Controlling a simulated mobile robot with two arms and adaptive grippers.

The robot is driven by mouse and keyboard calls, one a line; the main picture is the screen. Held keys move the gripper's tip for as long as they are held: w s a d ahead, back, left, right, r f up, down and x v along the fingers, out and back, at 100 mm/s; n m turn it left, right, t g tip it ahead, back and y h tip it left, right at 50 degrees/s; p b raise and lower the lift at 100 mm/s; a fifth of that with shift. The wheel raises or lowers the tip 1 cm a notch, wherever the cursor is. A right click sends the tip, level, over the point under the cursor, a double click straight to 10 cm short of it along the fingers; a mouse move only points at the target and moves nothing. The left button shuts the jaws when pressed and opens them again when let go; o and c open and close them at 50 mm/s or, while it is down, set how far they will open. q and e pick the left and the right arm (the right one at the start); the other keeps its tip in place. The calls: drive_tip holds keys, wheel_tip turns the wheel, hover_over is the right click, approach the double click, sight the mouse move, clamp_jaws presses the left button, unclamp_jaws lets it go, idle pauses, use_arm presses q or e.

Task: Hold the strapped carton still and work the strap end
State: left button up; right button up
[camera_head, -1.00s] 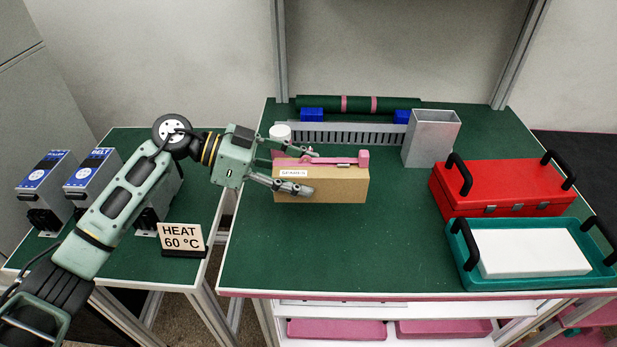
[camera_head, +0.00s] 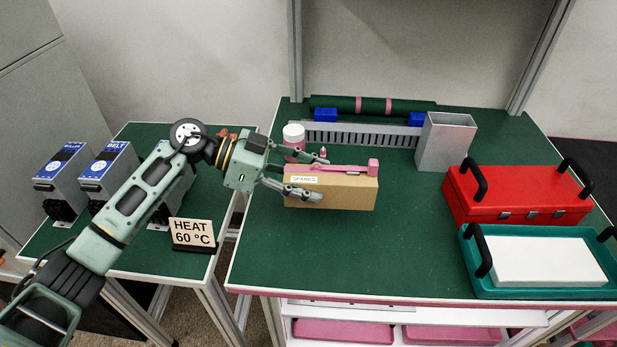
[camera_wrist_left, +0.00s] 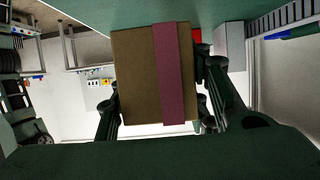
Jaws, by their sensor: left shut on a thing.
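The carton (camera_head: 345,194) is a low brown box with a "SPARES" label, resting on the green table. A pink strap (camera_head: 330,168) runs along its top, with a raised pink block at its right end. My left gripper (camera_head: 313,176) is shut on the carton's left end, one finger on the near face and the other on the far side. In the left wrist view the carton (camera_wrist_left: 139,80) sits between the dark fingers, with the strap (camera_wrist_left: 169,75) lengthwise on it. My right gripper is in neither view.
A white-lidded pink jar (camera_head: 293,136) stands just behind the carton. A grey slotted rail (camera_head: 355,135) and an open metal bin (camera_head: 446,141) are farther back. A red case (camera_head: 518,192) and teal tray (camera_head: 480,285) lie right. The table's front left is clear.

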sight(308, 224)
use_arm(q)
drive_tip(key=shift+f+b, duration=1.1)
drive_tip(key=shift+f, duration=3.4)
drive_tip(key=o, duration=1.5)
drive_tip(key=v, duration=1.2)
